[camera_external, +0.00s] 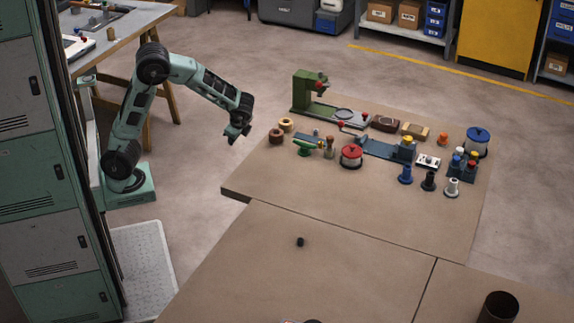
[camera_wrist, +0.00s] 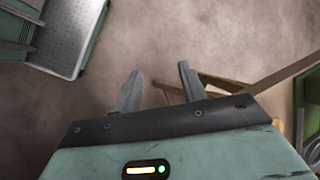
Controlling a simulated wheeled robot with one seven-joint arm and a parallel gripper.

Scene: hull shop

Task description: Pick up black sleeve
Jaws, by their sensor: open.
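A small black cylinder (camera_external: 300,242), which looks like the black sleeve, stands alone on the near brown tabletop in the external view. It is too small there to tell whether it is hollow. A larger dark open tube (camera_external: 498,307) stands at the bottom right, and a black spool-like piece (camera_external: 428,181) stands among the parts on the far tabletop. My gripper (camera_external: 236,137) is raised off the left edge of the far tabletop, well away from all three. In the wrist view my gripper (camera_wrist: 160,72) has its fingers apart with nothing between them; no black cylinder shows there.
The far tabletop (camera_external: 300,184) holds a green press (camera_external: 310,95), a red-lidded pot (camera_external: 351,156), a blue-lidded pot (camera_external: 477,140) and several small parts. The near tabletop is mostly clear around the small cylinder. Lockers (camera_external: 45,180) stand at left.

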